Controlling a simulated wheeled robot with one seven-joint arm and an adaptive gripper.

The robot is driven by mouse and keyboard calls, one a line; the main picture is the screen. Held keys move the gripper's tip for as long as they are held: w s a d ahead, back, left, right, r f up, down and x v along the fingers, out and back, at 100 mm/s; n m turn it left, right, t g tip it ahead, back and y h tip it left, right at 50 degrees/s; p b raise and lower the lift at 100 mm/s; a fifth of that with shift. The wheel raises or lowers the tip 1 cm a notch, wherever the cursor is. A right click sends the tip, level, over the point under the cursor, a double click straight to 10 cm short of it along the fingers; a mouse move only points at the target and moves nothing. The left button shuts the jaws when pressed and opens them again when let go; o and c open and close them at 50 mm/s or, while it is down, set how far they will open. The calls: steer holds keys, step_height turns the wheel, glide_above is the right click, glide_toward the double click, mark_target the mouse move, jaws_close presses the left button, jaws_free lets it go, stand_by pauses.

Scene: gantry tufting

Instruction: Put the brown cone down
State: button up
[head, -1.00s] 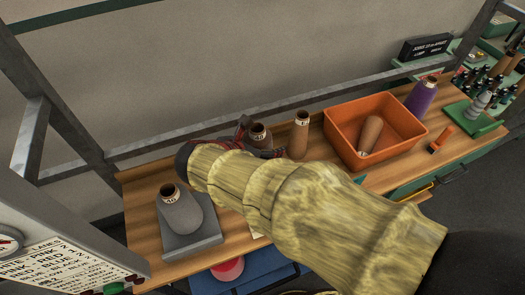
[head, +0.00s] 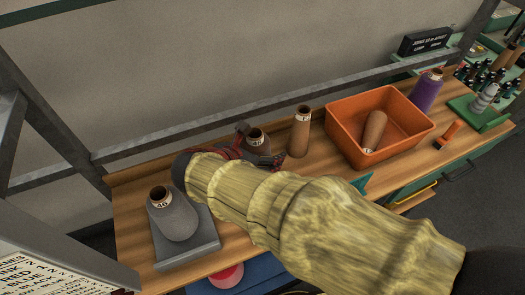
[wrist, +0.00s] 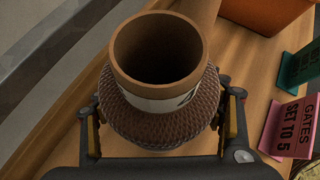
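The brown cone (wrist: 118,112) is dark and textured, with a tan tube and a white label at its top. It stands upright between the two fingers of my gripper (wrist: 165,122), which look closed against its sides. In the head view the brown cone (head: 257,137) shows just behind my gripper (head: 258,150), over the back of the wooden bench (head: 135,240). My arm and gripper hide its base, so I cannot tell whether it touches the bench.
A tan cone (head: 300,135) stands close to the right. An orange bin (head: 345,120) holds another brownish cone (head: 374,132). A grey cone (head: 172,215) stands on a grey block (head: 195,250) at left. A pink sign (wrist: 290,125) and teal sign (wrist: 300,65) stand at right.

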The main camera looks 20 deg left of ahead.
steer(key=shift+o, duration=1)
steer(key=shift+r, duration=0.15)
steer(key=p+v, duration=0.3)
steer(key=v, duration=0.9)
steer(key=shift+p, duration=0.3)
steer(key=shift+s, duration=0.1)
